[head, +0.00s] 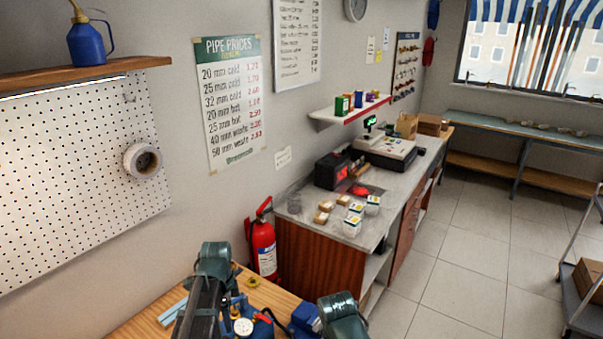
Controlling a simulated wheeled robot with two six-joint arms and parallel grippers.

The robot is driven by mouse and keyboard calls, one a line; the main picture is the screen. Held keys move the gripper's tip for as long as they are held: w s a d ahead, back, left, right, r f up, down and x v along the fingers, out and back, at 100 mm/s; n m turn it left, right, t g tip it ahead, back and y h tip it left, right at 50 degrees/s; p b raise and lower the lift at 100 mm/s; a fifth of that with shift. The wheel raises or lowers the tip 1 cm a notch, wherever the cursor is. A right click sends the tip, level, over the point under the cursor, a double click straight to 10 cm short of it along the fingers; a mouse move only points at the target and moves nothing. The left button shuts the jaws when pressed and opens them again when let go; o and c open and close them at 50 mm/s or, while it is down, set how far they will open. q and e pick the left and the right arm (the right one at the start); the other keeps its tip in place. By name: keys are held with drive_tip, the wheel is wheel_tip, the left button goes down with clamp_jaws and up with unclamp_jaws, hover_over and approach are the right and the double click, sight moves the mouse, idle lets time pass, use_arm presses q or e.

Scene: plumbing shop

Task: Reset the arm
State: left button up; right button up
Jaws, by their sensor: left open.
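My left arm, with a dark grey-green joint, rises at the bottom of the head view, left of centre. My left gripper (204,305) is dark and points down over the wooden workbench (140,322); it is open, and I see nothing held in it. Its fingertips are hard to make out against the arm. A second dark green arm joint of mine shows at the bottom, right of the bench. My right gripper does not show.
On the bench are a blue tool with a white gauge (243,327), a blue block-like tool (305,318) and a yellow tape roll (254,281). A fire extinguisher (262,243) stands behind. A counter (340,236) carries boxes and a till.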

use_arm(q)
drive_tip(key=s+d+f+n+b, duration=0.5)
drive_tip(key=s+d+f+b, duration=0.2)
drive_tip(key=d+f+b, duration=0.1)
drive_tip(key=s+d+f+n+y+b, duration=0.1)
drive_tip(key=s+d+f+n+b, duration=0.4)
drive_tip(key=d, duration=0.6)
wheel_tip(320, 180, down, 5)
drive_tip(key=s+b, duration=0.2)
drive_tip(key=b, duration=0.1)
